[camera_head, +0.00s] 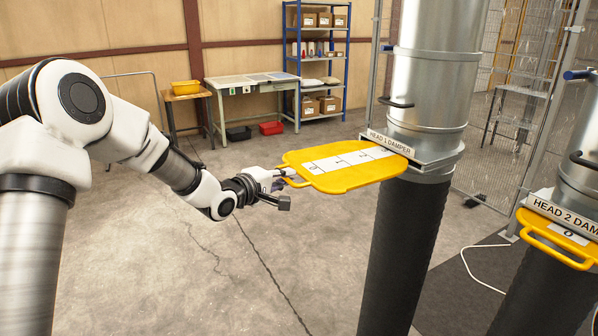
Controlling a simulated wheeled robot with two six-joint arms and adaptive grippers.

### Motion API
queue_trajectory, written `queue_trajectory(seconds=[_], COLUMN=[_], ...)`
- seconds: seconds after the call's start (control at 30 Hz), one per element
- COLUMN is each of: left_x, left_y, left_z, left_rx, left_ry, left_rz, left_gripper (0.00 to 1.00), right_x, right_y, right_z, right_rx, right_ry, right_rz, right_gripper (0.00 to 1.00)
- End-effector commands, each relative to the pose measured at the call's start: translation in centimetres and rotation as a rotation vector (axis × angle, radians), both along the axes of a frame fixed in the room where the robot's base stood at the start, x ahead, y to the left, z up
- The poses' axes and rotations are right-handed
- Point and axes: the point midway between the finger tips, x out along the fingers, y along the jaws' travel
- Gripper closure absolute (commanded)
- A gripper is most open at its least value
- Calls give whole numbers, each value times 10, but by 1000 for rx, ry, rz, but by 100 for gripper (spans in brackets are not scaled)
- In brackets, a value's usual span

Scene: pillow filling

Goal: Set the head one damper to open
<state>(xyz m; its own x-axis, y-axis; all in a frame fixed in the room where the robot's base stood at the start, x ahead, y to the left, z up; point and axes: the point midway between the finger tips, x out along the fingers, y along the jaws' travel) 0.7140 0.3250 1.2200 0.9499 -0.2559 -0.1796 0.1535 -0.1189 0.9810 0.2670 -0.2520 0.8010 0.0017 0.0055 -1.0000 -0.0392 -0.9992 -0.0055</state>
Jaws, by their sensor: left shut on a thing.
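The head 1 damper is a yellow slide plate (335,180) with a white marked scale. It sticks far out to the left from the slot under the "HEAD 1 DAMPER" label (391,143) on a silver vertical duct (428,85). My left gripper (282,182) is at the plate's outer left end and is shut on its handle. The fingertips are small and partly hidden there. My right gripper does not show.
A second duct at the right carries the head 2 damper (555,238), whose yellow plate sits close to its duct. Black hoses (402,245) hang below the ducts. A workbench (252,88) and a blue shelf (322,60) stand behind. The floor at centre is clear.

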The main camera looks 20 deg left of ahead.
Motion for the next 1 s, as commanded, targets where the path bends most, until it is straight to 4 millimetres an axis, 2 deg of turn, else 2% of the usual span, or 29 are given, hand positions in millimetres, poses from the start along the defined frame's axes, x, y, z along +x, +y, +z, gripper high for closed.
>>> queue_trajectory(seconds=[0.43,0.5,0.53,0.87,1.0], left_x=[-4,-4,-4,-5,-22], left_y=[2,2,2,4,9], left_z=[-3,-3,-3,0,4], left_rx=[0,0,0,-1,-6], left_ry=[7,7,6,1,0], left_rz=[-1,-1,0,0,2], left_gripper=[100,72,63,63,63], right_x=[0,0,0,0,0], right_y=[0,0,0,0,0], right_z=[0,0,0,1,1], right_rx=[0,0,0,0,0], right_ry=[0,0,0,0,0], right_rz=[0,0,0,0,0], right_gripper=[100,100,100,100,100])
